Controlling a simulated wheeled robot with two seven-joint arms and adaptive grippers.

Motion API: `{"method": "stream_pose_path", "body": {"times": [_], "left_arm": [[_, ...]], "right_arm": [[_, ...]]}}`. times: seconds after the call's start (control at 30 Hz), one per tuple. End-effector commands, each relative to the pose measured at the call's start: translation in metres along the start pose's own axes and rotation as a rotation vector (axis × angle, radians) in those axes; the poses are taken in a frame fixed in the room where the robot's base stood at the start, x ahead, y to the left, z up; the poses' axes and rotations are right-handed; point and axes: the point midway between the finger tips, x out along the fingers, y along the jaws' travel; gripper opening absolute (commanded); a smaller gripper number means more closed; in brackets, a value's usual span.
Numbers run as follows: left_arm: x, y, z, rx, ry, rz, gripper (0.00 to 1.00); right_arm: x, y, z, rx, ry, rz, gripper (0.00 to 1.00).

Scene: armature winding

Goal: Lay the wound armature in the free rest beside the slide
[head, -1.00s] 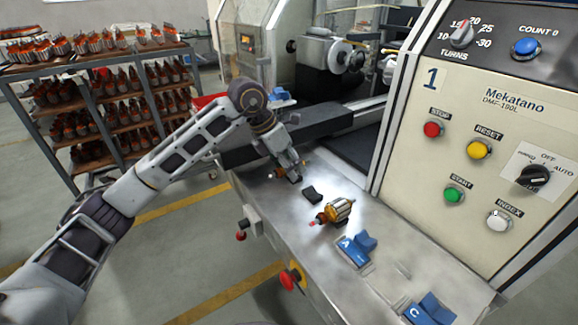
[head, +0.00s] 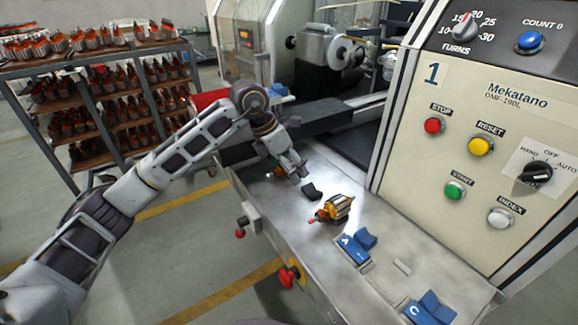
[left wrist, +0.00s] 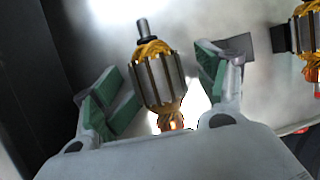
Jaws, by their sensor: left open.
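My left gripper (head: 297,168) is low over the metal bench top near the slide. The left wrist view shows its two green-padded fingers (left wrist: 158,88) apart, one on each side of an armature (left wrist: 160,80) with gold windings and a grey slotted core. In the head view only a small part of this armature (head: 279,172) shows beside the gripper. A second armature (head: 338,207) with orange windings lies to the right, partly seen in the left wrist view (left wrist: 307,38). My right gripper is out of view.
Blue rests marked A (head: 356,249) and C (head: 430,312) stand empty toward the bench's front right. A dark slide (head: 310,120) lies behind the gripper. The control panel (head: 490,130) rises at right. A rack of armatures (head: 110,95) stands at back left.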

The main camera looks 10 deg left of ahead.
Motion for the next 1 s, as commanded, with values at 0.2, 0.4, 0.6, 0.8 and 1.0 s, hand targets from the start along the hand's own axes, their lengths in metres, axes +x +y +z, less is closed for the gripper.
{"method": "stream_pose_path", "body": {"times": [0.2,0.4,0.6,0.8,1.0], "left_arm": [[-0.002,0.001,0.001,0.000,-0.003,0.003,0.73],[-0.013,0.001,0.002,0.001,-0.007,0.005,0.73],[-0.035,0.001,0.002,0.001,-0.007,0.006,0.73],[-0.065,0.000,0.002,0.001,-0.007,0.004,0.73],[-0.094,0.000,0.001,0.001,-0.005,0.005,0.73]], "right_arm": [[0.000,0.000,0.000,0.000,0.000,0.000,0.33],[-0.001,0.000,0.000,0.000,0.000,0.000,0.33],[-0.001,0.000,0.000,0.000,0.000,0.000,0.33],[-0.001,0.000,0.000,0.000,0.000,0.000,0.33],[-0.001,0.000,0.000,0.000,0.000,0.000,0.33]]}}
